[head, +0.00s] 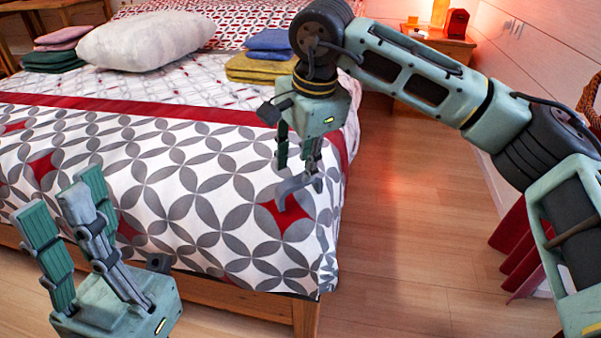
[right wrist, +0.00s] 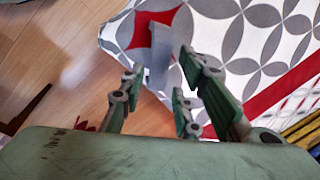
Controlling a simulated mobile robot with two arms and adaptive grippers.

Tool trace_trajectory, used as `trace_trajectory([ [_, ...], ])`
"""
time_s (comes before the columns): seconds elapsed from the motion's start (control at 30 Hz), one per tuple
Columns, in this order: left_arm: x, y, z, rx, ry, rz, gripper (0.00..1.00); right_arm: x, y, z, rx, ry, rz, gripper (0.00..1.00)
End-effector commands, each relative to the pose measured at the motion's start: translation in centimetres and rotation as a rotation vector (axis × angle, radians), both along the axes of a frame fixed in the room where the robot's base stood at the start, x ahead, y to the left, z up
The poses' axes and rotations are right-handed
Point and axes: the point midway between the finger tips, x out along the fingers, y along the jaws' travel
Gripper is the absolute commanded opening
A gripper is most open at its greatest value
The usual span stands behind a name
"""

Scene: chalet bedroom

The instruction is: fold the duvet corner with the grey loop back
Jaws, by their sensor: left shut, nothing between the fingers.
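The duvet (head: 170,180), white with grey petal shapes and red diamonds, lies over the bed. The grey loop (head: 294,184) stands up at its near right corner, beside a red diamond. In the right wrist view the loop (right wrist: 158,62) shows between and just beyond the fingertips, with the duvet (right wrist: 225,45) under it. My right gripper (head: 299,172) points down over that corner, open, with its fingers (right wrist: 160,80) apart around the loop's line. Whether a finger touches the loop I cannot tell. My left gripper (head: 68,195) is shut and empty, fingers up, in front of the bed's foot.
A white pillow (head: 145,38) lies on the bed between folded cloths: pink and green at left, blue (head: 268,42) and yellow (head: 262,68) at right. A nightstand (head: 440,48) with a lit lamp stands behind.

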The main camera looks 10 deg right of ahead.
Motion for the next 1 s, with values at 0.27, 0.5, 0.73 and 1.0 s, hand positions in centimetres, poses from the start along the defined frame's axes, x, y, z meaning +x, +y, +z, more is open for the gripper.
trace_trajectory([
  [0.27,0.1,-0.1,0.4,0.002,-0.030,0.002,0.00,0.4,0.2,-2.2,0.001,0.000,0.000,0.30],
  [0.5,0.1,-0.1,0.5,0.002,-0.030,0.002,0.00,0.4,0.2,-2.2,0.001,0.000,0.000,0.29],
  [0.73,0.1,-0.1,0.5,0.002,-0.030,0.001,0.00,0.4,0.2,-2.2,0.001,0.000,0.000,0.09],
  [1.0,0.1,-0.1,0.5,0.002,-0.030,0.001,0.00,0.4,0.2,-2.2,0.000,0.001,0.000,0.00],
])
